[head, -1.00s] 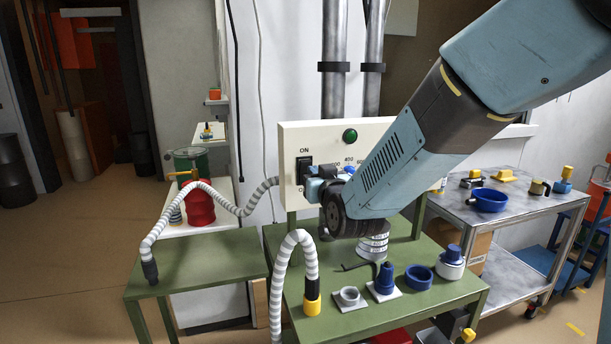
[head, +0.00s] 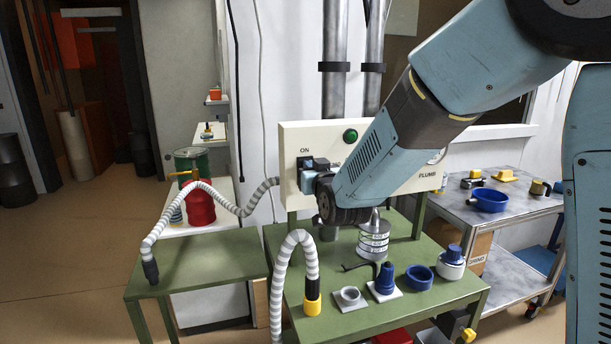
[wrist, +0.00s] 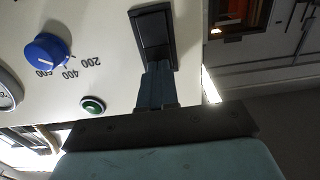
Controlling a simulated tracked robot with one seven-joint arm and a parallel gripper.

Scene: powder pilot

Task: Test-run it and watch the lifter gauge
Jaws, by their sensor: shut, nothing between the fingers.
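The cream control panel (head: 292,140) stands at the back of the green table, with a black rocker switch (wrist: 155,35) marked ON. My gripper (wrist: 157,80) is shut and empty, its tips at the switch's edge; I cannot tell whether they touch it. In the head view my gripper (head: 308,168) covers part of the switch. A green lamp (head: 350,136) sits on the panel and also shows in the wrist view (wrist: 92,106). A blue knob (wrist: 47,50) has marks 200, 400 and 600. A round gauge (wrist: 7,97) is cut off; its reading cannot be told.
A banded, labelled vessel (head: 373,240) stands below my arm. A striped hose (head: 296,250), a blue-capped fitting (head: 385,279), a blue ring (head: 419,276) and a white jar (head: 451,264) are on the green table (head: 345,318). A grey cart (head: 470,222) stands at right.

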